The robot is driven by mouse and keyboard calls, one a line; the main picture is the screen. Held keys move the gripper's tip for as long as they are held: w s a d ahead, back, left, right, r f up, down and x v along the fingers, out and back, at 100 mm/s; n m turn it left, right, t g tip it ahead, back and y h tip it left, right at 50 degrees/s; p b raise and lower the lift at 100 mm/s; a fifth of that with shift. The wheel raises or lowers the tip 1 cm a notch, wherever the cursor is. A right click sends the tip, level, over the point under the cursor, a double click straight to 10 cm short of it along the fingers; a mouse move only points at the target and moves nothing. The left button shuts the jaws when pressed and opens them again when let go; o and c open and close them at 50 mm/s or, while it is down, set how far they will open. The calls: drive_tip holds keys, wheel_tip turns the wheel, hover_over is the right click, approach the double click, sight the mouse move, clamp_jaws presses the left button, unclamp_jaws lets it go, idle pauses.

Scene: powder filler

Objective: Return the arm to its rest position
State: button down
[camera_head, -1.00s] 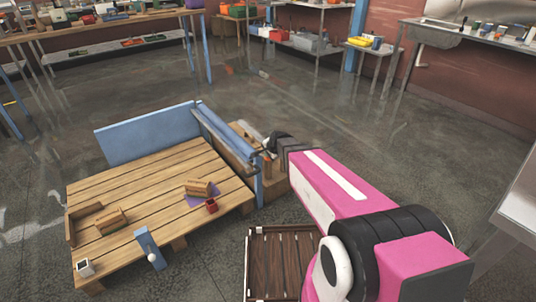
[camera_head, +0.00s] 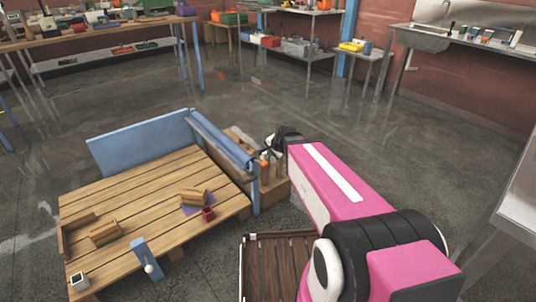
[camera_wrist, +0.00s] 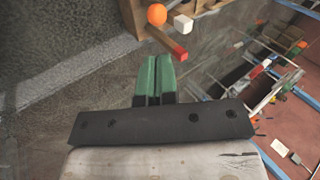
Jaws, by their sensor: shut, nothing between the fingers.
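My arm, pink with black joints, reaches from the bottom right of the head view toward the blue side wall of the pallet. In the wrist view my gripper (camera_wrist: 152,80) shows its two green fingers pressed together with nothing between them. In the head view the fingers cannot be made out past the dark wrist (camera_head: 285,138). The wrist is just right of the blue wall and above the floor.
A wooden pallet (camera_head: 125,205) carries wooden blocks, a small red cup (camera_head: 208,214) and a blue lever plate (camera_head: 145,259). A dark slatted crate (camera_head: 265,275) stands under my arm. Open floor lies behind.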

drive_tip(key=shift+s+d+r, duration=0.1)
drive_tip(key=shift+s+r, duration=0.1)
drive_tip(key=s+d+f+n+g+h, duration=0.3)
drive_tip(key=s+d+n+g, duration=0.3)
drive_tip(key=s+d+n, duration=0.4)
drive_tip(key=s+f, duration=0.1)
drive_tip(key=s, duration=0.3)
drive_tip(key=shift+d+f, duration=0.2)
drive_tip(key=shift+d, duration=0.05)
idle(0.3)
